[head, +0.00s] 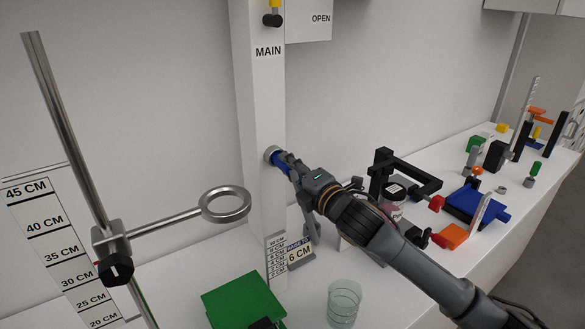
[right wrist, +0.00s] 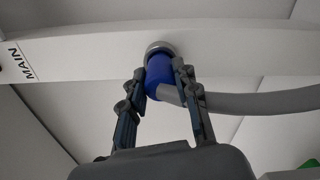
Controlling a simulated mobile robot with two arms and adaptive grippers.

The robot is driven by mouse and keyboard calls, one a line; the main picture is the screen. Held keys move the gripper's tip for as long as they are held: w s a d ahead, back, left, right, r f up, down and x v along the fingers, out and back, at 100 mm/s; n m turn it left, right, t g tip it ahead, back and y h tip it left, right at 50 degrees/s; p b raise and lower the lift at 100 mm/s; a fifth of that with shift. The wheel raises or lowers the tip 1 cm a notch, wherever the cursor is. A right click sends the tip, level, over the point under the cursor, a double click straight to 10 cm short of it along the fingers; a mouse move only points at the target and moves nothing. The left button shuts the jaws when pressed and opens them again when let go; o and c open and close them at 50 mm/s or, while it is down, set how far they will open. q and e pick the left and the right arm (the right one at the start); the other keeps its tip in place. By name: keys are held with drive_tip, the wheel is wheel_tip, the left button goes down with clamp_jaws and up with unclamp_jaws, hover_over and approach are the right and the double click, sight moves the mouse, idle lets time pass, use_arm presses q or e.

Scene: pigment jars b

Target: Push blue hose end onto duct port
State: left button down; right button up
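The duct port (head: 270,153) is a round grey metal ring on the side of the white vertical duct marked MAIN. The port also shows in the right wrist view (right wrist: 158,47). My right gripper (head: 287,162) is at the port, its fingers on either side of the blue hose end (right wrist: 159,76). The fingers look shut on it. The blue end is in line with the port and meets its rim; how deep it sits I cannot tell. The grey hose (right wrist: 262,103) bends away to the right from the blue end. My left gripper is not in view.
A metal stand with a ring (head: 226,204) is at left, beside a centimetre scale (head: 52,235). A green block (head: 243,303) and a glass beaker (head: 344,302) are on the counter in front. Black clamps, jars and coloured blocks crowd the right side.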

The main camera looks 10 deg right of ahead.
drive_tip(key=o, duration=0.5)
drive_tip(key=shift+c, duration=0.2)
drive_tip(key=v, duration=1.2)
drive_tip(key=shift+f, duration=0.15)
